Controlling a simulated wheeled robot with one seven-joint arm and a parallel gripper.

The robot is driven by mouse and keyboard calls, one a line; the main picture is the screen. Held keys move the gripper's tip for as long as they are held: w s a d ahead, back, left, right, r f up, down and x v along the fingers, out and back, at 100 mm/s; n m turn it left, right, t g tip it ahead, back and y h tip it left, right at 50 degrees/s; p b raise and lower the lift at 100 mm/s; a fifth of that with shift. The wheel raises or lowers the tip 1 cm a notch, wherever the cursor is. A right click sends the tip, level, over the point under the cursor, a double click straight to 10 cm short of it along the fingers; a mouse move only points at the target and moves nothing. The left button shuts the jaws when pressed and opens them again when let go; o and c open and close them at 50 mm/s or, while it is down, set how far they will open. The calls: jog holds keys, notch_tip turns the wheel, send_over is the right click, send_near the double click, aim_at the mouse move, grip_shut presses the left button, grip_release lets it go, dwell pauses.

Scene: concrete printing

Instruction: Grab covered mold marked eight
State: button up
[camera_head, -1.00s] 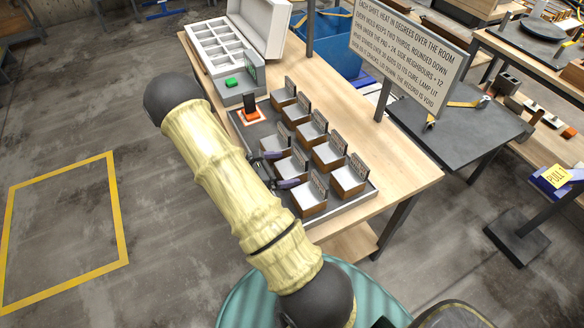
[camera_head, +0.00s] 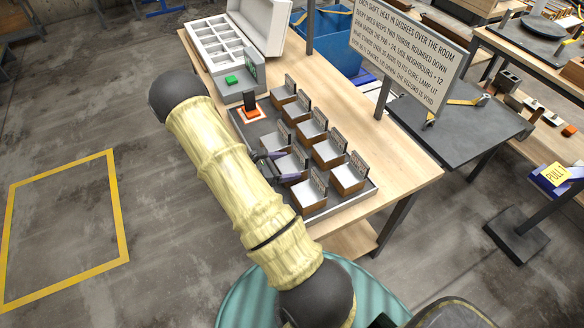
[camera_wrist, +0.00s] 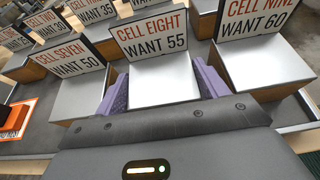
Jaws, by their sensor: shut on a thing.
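The covered mold marked eight (camera_wrist: 163,80) is in the middle of the wrist view, a box with a pale flat top and an upright card reading "CELL EIGHT WANT 55". My gripper (camera_wrist: 163,88) has its purple fingers on either side of this mold, shut on it. In the head view my gripper (camera_head: 277,167) reaches in at the left side of the mold group, and my arm hides part of it. The mold appears to sit level in its row.
The mold marked seven (camera_wrist: 77,88) stands close on the left and the mold marked nine (camera_wrist: 262,58) close on the right. More molds fill the dark tray (camera_head: 352,203). An orange pad (camera_head: 247,113) lies at the tray's far left, near a white compartment box (camera_head: 215,48). A sign (camera_head: 408,50) stands behind.

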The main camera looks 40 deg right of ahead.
aim_at(286, 167)
jog(key=shift+r, duration=0.1)
notch_tip(286, 167, up, 10)
jog(key=b, duration=0.1)
dwell(0.6)
dwell(0.5)
